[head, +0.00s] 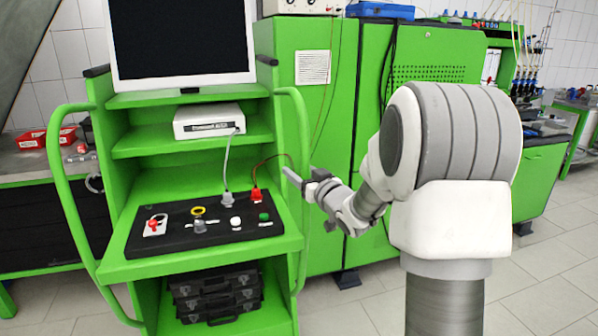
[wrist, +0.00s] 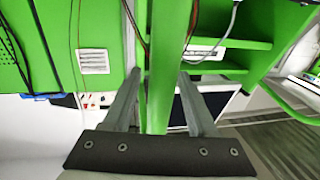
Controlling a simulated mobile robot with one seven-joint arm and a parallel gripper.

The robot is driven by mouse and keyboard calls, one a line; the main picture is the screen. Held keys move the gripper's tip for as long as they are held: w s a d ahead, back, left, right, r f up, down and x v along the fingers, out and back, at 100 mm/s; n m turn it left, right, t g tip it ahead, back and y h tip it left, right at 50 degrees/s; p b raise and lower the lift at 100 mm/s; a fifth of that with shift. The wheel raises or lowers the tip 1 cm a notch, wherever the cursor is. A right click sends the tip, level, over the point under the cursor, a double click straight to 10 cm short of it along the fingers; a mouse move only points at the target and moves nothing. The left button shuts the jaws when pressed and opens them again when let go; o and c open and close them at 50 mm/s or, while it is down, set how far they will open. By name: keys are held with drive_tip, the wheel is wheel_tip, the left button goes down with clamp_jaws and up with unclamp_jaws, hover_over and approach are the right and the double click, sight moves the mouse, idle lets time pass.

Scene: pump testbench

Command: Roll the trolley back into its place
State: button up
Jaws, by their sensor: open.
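The trolley (head: 205,258) is a green cart with a monitor on top, shelves, a black control panel and bent tube handles on both sides. It stands beside the green cabinet in the head view. My gripper (head: 290,177) is at the trolley's right handle (head: 304,220). In the wrist view the open fingers (wrist: 158,73) lie on either side of the green handle bar (wrist: 162,50), with gaps showing. I cannot tell how deep the bar sits between them. The trolley's wheels are not visible.
A tall green cabinet (head: 303,130) stands close on the trolley's right. A workbench with a red bin (head: 32,140) is at the left. A red cable (head: 270,160) runs from the panel near my gripper. Tiled floor (head: 545,275) is clear at the right.

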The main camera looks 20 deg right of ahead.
drive_tip(key=shift+w, duration=0.15)
clamp_jaws()
idle(0.4)
idle(1.0)
